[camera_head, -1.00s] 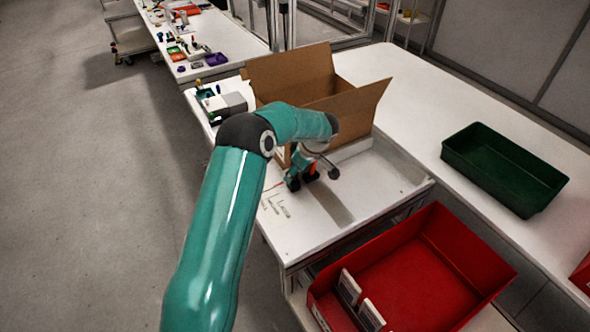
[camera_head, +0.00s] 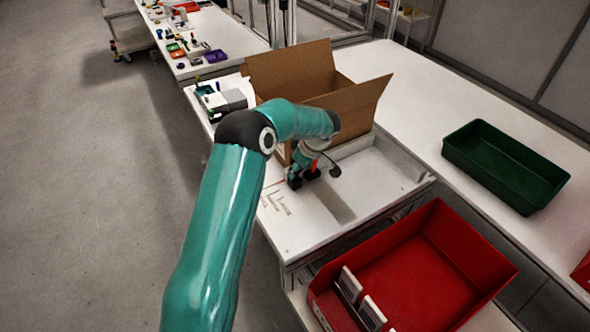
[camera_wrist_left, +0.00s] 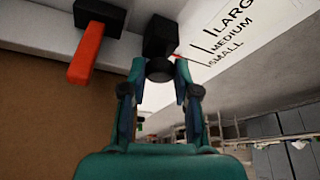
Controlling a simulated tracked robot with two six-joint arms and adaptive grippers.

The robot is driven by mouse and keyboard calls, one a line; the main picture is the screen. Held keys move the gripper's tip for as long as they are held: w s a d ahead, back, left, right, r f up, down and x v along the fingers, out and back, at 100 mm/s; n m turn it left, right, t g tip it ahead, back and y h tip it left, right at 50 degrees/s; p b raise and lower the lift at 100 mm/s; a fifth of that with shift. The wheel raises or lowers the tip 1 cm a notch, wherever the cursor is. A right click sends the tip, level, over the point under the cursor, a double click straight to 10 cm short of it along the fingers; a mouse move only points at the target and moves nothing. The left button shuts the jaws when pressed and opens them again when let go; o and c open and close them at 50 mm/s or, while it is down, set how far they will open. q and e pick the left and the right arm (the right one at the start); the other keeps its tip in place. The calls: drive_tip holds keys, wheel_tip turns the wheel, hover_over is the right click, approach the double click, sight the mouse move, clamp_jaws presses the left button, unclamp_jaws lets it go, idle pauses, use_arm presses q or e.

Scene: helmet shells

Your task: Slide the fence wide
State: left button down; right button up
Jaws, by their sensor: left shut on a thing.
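The fence appears to be the pale rail (camera_wrist_left: 40,27) along the foot of the cardboard carton (camera_head: 358,108); in the head view a white strip (camera_head: 353,149) shows there. A black knob (camera_wrist_left: 160,38) stands beside the rail. My left gripper (camera_wrist_left: 160,72) is shut on this knob; it also shows in the head view (camera_head: 299,178). A red lever (camera_wrist_left: 87,50) on a black base is to the knob's left. A thin red pointer (camera_wrist_left: 188,59) lies by the LARGE, MEDIUM and SMALL marks (camera_wrist_left: 225,40), near the lower ones. My right gripper is out of view.
A red bin (camera_head: 450,240) with white cards stands in front of the bench, at lower right. A green tray (camera_head: 540,203) sits on the right table. A grey-white device (camera_head: 225,102) is left of the carton. The bench top (camera_head: 310,230) in front is clear.

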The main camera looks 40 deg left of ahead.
use_arm(q)
drive_tip(key=s+d+b, duration=0.1)
drive_tip(key=d+b, duration=0.5)
drive_tip(key=s+d+b, duration=0.1)
drive_tip(key=d+b, duration=0.2)
drive_tip(key=shift+s+d+f, duration=0.15)
drive_tip(key=shift+s+d, duration=0.1)
drive_tip(key=shift+s, duration=0.05)
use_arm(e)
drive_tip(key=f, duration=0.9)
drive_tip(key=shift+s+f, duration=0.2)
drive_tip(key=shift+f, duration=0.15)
use_arm(q)
drive_tip(key=shift+s+d, duration=0.1)
drive_tip(key=shift+d, duration=0.1)
drive_tip(key=shift+r, duration=0.2)
drive_tip(key=c, duration=0.9)
unclamp_jaws()
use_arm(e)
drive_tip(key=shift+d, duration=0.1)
use_arm(q)
drive_tip(key=shift+o, duration=0.2)
drive_tip(key=v, duration=1.1)
drive_tip(key=shift+d+r, duration=0.15)
drive_tip(key=shift+r, duration=0.25)
